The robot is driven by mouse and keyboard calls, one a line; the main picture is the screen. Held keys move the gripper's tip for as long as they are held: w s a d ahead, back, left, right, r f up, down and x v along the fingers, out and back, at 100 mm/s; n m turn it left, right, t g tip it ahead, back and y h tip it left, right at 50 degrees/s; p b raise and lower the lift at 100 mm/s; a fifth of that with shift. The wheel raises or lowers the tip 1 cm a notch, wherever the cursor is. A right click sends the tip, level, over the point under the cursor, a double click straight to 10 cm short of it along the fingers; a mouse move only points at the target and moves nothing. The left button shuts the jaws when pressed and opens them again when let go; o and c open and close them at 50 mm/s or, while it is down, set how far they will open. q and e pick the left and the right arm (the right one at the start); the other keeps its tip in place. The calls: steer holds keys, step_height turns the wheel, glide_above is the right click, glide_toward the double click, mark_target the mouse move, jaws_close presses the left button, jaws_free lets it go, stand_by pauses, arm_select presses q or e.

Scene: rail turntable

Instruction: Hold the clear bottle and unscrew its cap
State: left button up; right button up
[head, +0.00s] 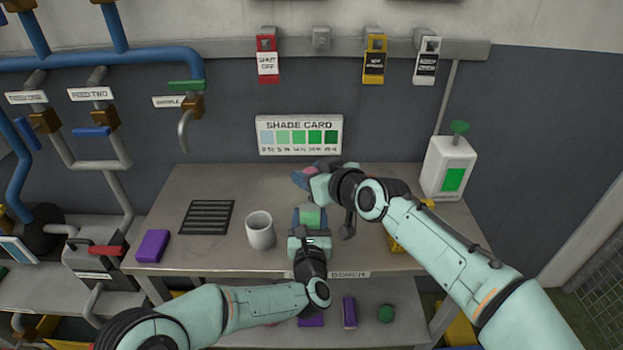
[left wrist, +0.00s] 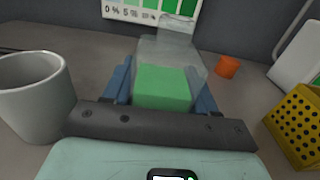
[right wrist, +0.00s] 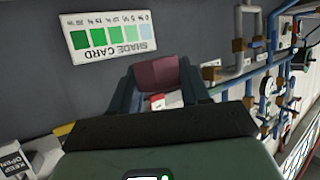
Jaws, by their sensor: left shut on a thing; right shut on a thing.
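The clear bottle (left wrist: 165,75), with green contents, stands between the blue fingers of my left gripper (left wrist: 160,95), which is shut on it. In the head view the bottle (head: 310,217) shows as a green patch at the left gripper (head: 309,222). No cap shows on its clear upper part in the left wrist view. My right gripper (head: 308,175) is beyond the bottle, apart from it, and shut on a dull pink piece (right wrist: 157,73). I cannot tell whether this is the cap. A small orange piece (left wrist: 228,67) lies on the bench behind the bottle.
A grey mug (head: 260,231) stands left of the bottle. A black grille (head: 207,217) and a purple block (head: 153,246) lie further left. A yellow perforated block (left wrist: 300,125) is at right. A white dispenser (head: 448,165) stands at the bench's right end.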

arm_select(q)
steer(key=o, duration=1.6)
steer(key=s, duration=1.2)
